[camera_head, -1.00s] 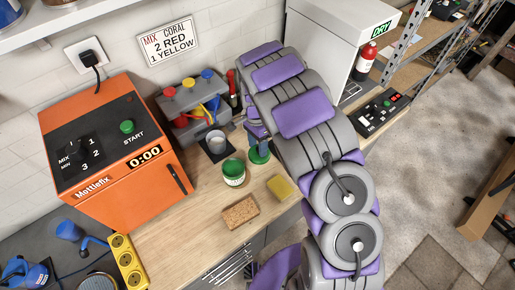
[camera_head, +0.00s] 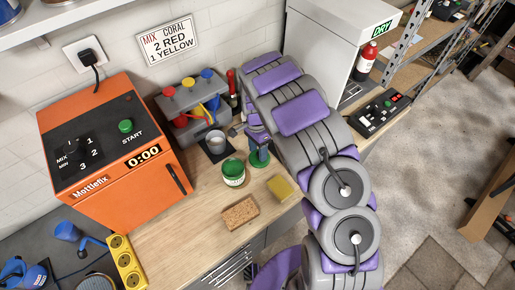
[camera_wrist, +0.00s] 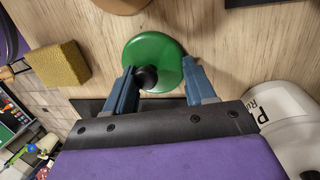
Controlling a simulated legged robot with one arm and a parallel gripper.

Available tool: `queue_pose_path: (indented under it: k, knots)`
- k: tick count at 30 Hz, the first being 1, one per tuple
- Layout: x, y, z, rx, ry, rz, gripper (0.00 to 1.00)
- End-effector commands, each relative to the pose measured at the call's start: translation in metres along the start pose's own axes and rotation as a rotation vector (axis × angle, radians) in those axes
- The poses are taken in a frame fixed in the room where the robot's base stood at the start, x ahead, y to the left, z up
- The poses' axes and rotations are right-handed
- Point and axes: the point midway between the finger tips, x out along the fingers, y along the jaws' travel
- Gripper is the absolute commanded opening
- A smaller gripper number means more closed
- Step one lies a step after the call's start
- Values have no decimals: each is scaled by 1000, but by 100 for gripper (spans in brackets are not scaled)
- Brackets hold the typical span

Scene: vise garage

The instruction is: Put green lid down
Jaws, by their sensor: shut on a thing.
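The green lid (camera_wrist: 153,60) is a round disc with a black knob (camera_wrist: 146,77), seen between my gripper's blue fingers in the wrist view. I cannot tell whether the lid touches the bench.
A yellow sponge (camera_head: 280,187) and a brown cork-like block (camera_head: 240,213) lie in front. A grey cup (camera_head: 216,142) stands behind the can. The orange mixer (camera_head: 113,145) is at the left. A white container (camera_wrist: 284,118) is close to my gripper at the right in the wrist view.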

Motion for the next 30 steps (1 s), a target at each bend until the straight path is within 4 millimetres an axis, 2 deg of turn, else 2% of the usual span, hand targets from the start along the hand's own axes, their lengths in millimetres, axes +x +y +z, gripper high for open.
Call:
queue_pose_path:
  k: [8,9,16,30]
  knots:
    - [6,-2,-1,0,-1,4,16]
    - [7,-2,-1,0,-1,5,58]
    - [8,-2,-1,0,-2,7,80]
    - [9,-2,-1,0,-3,9,81]
